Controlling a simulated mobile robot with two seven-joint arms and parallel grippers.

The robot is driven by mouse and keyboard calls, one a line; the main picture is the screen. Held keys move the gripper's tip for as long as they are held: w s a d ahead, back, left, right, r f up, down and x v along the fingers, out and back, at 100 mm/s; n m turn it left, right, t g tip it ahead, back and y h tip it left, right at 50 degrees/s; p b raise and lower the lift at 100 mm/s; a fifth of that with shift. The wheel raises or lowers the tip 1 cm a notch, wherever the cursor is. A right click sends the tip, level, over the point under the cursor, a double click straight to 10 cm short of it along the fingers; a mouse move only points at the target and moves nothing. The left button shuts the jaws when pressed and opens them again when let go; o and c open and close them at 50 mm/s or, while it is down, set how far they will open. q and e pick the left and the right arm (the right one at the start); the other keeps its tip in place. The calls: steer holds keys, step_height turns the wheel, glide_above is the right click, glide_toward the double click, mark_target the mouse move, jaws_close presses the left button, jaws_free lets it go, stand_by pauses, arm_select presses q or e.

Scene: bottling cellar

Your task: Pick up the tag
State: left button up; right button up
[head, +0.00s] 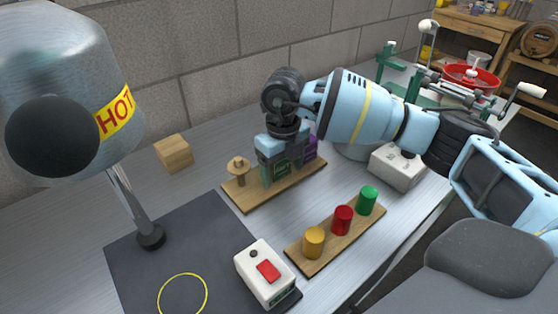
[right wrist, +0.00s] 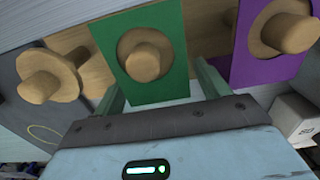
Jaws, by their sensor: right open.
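A green tag (right wrist: 165,88) sits on the middle peg of a wooden peg board (head: 242,204), the round peg end showing through its hole. A purple tag (right wrist: 265,65) sits on the peg to the right; it shows partly in the head view (head: 310,149). The left peg (right wrist: 42,88) is bare. My right gripper (right wrist: 161,84) is open and points down at the board, one finger on either side of the green tag. In the head view the right gripper (head: 281,173) hides part of that tag. Contact cannot be told. My left gripper is out of view.
A lamp marked HOT (head: 60,45) stands at the left. A wooden block (head: 173,153) lies behind. In front are a board with yellow, red and green cylinders (head: 342,220) and a white box with a red button (head: 263,275). A dark mat (head: 190,235) has free room.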

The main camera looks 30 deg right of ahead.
steer(key=c, duration=0.7)
steer(key=shift+c, duration=0.2)
step_height(320, 180, up, 10)
stand_by(0.3)
